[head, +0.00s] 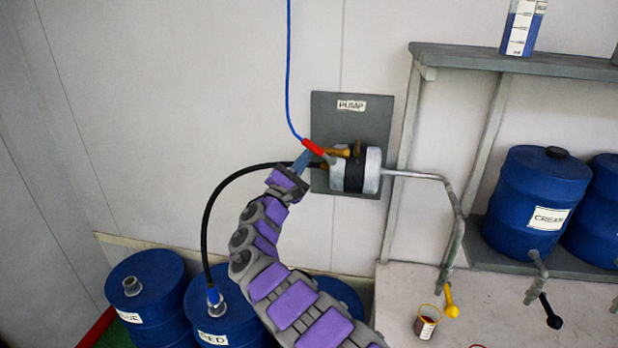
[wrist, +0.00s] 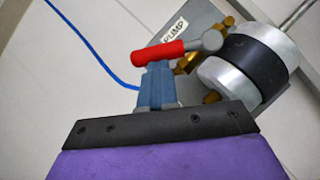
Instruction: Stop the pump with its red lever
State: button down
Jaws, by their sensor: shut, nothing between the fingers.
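The pump (head: 372,170) is a silver cylinder with a black band, fixed to a grey wall plate labelled PUMP; it also shows in the wrist view (wrist: 254,66). Its red lever (head: 314,147) slants up to the left of the pump in the head view. In the wrist view the red lever handle (wrist: 158,53) points left from its grey pivot. My gripper (head: 303,160) is shut and empty, with its blue-grey fingers (wrist: 155,82) at the red handle. The fingertips look close to or touching the handle's underside; contact is not certain.
A blue cable (head: 288,70) hangs by the lever, and a black hose (head: 215,205) runs from the RED drum (head: 220,315) to the pump. A metal pipe leads right to a yellow-handled spout above a small cup (head: 427,321). A shelf with blue drums (head: 538,200) stands right.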

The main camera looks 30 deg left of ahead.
jog(key=w+d+r+m+g+h+p, duration=0.1)
jog(key=d+r+m+g+h+p, duration=0.2)
jog(key=m, duration=0.9)
jog(key=shift+w+d+r+g+p, duration=0.15)
jog(key=shift+d+r+g+p, duration=0.35)
jog(key=shift+r+g, duration=0.85)
jog(key=shift+a+f+g, duration=0.15)
jog(key=shift+g, duration=0.1)
